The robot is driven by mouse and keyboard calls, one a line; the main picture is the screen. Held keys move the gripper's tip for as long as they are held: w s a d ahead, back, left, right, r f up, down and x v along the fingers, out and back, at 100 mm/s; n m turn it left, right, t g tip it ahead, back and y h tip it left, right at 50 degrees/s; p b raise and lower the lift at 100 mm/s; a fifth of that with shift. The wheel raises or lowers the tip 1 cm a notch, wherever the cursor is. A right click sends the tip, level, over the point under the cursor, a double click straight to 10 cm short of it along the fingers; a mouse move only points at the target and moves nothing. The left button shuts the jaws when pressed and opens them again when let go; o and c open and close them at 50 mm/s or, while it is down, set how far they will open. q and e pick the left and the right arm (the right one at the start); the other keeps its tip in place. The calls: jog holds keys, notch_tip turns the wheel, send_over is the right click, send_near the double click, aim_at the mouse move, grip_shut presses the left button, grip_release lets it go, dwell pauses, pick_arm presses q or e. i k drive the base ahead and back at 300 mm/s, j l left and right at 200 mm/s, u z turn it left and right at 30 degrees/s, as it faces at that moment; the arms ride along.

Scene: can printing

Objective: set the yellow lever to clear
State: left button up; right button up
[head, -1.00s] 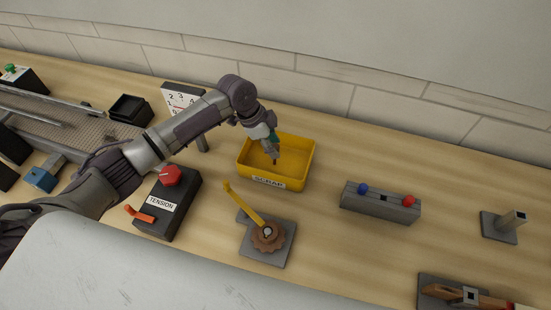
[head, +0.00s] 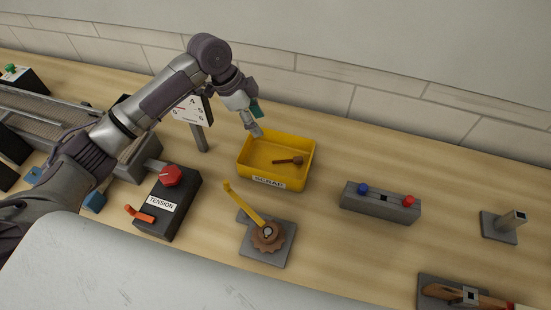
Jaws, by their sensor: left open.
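The yellow lever (head: 243,204) rises from a brown toothed wheel (head: 267,237) on a grey square plate in front of the scrap bin. It slants up and to the left, with its tip at the upper left. No "clear" marking is readable near it. My left gripper (head: 257,132) is open and empty at the back left rim of the yellow scrap bin (head: 275,183), well apart from the lever. A small brown piece (head: 289,160) lies in the bin. My right gripper is out of view.
A black tension box (head: 170,205) with a red knob and orange handle stands left of the lever. A grey block (head: 380,203) with blue and red knobs stands to the right. A grey post (head: 510,220) stands farther right. Bare table lies between lever and grey block.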

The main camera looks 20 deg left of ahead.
aim_at(259, 222)
jog(key=k, duration=2)
